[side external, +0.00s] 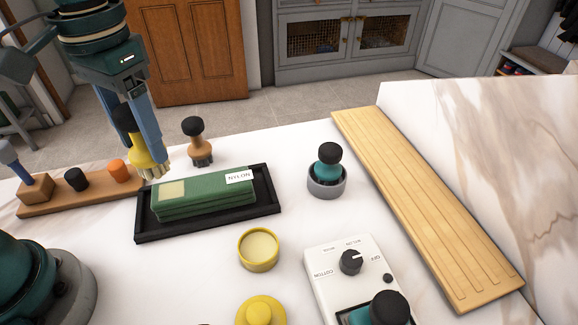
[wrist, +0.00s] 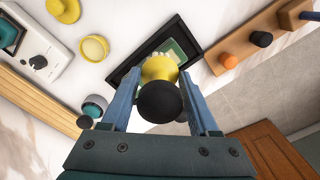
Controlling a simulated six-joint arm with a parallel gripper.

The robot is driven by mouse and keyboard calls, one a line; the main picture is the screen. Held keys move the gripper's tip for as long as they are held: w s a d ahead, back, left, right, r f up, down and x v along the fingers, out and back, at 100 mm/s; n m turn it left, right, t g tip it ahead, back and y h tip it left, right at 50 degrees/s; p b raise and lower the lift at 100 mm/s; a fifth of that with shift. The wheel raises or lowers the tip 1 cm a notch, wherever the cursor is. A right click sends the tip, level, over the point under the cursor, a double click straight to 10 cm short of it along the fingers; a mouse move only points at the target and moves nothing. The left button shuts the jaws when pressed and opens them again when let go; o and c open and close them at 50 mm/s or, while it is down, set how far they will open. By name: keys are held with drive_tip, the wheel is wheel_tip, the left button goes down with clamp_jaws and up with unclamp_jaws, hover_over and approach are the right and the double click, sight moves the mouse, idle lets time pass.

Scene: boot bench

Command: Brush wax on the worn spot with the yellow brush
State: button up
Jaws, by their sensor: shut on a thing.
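My gripper (side external: 143,140) is shut on the yellow brush (side external: 139,152), which has a black knob and pale bristles pointing down. The brush hangs near the left end of a black tray (side external: 210,229); whether the bristles touch anything is unclear. The wrist view shows the brush (wrist: 160,69) between both blue fingers (wrist: 162,92). The tray holds folded green cloth (side external: 212,200) with a NYLON label. A pale worn spot (side external: 171,190) is on the cloth's left top; the wrist view shows it partly hidden behind the brush. An open yellow tin of pale wax (side external: 259,248) stands in front of the tray.
A wooden rack (side external: 90,193) with black and orange knobs stands left. A brown brush (side external: 198,143) stands behind the tray. A teal brush (side external: 328,165) sits in a grey cup. A white dial unit (side external: 331,262), yellow knobbed lid (side external: 259,312) and long wooden board (side external: 425,205) lie rightward and in front.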

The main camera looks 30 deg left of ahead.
sight(155, 173)
drive_tip(key=shift+f, duration=0.2)
idle(0.4)
drive_tip(key=shift+f, duration=3.15)
drive_tip(key=shift+w+a+f, duration=0.25)
drive_tip(key=shift+w+f, duration=0.05)
drive_tip(key=shift+f, duration=0.15)
clamp_jaws()
drive_tip(key=shift+w+a, duration=1.85)
drive_tip(key=shift+a, duration=0.05)
drive_tip(key=s+d, duration=0.4)
drive_tip(key=shift+f, duration=0.25)
drive_tip(key=shift+s+d+r, duration=0.1)
drive_tip(key=shift+r, duration=1.95)
drive_tip(key=shift+s+d+r, duration=0.1)
drive_tip(key=shift+r, duration=1.9)
